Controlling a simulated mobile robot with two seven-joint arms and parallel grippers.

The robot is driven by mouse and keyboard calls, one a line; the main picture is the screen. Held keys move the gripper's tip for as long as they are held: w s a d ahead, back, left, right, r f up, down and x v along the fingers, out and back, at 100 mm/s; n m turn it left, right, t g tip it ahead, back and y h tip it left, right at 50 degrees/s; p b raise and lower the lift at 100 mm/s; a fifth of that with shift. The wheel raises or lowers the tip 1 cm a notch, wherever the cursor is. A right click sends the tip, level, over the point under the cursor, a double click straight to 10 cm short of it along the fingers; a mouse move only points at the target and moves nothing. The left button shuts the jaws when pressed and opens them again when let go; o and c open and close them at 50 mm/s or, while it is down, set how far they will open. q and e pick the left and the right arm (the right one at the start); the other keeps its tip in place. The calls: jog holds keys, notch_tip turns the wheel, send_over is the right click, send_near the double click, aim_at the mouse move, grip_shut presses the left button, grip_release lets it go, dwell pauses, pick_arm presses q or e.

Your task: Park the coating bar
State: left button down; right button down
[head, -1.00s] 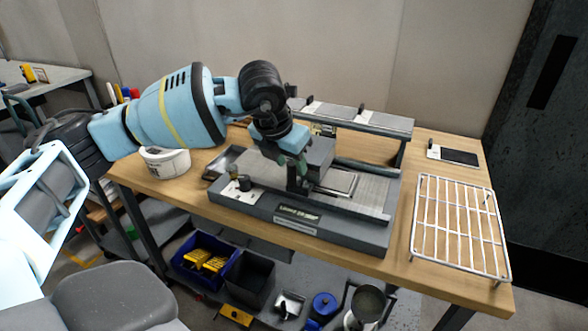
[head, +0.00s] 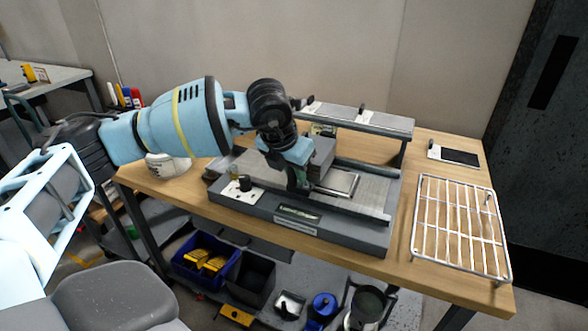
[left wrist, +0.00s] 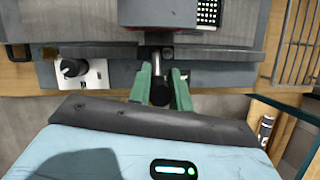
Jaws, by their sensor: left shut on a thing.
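The grey coating machine (head: 345,226) stands on the wooden table, with a flat bed and a grey block (head: 322,153) across it. A silver bar-like piece (head: 345,184) lies on the bed just right of my left gripper. My left gripper (head: 297,184) is at the machine's front edge, left of its middle. In the left wrist view its green fingers (left wrist: 160,85) are shut on a dark round-ended handle (left wrist: 160,94), with a short steel rod (left wrist: 157,67) behind it. I cannot tell how this handle joins the silver piece. My right gripper is out of view.
A raised shelf (head: 375,121) stands behind the bed. A wire rack (head: 460,225) is on the table at right, and a white tub (head: 168,166) at left. A control knob (head: 245,183) sits by the gripper. Bins (head: 207,258) stand below.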

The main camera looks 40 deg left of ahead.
pick_arm(q)
jog(key=shift+d, duration=0.1)
jog(key=w+d+p, duration=0.1)
jog(key=w+d, duration=0.2)
jog(key=d, duration=1.2)
jog(key=shift+w+d, duration=0.35)
jog(key=shift+d, duration=0.05)
jog(key=c, duration=1.6)
grip_release()
jog(key=shift+c, duration=0.2)
jog(key=o, duration=0.3)
jog(key=shift+w+d, duration=0.1)
jog(key=shift+d, duration=0.1)
jog(key=shift+o, duration=0.2)
jog(key=shift+a, duration=0.1)
jog(key=v, duration=0.7)
jog(key=shift+r, duration=0.4)
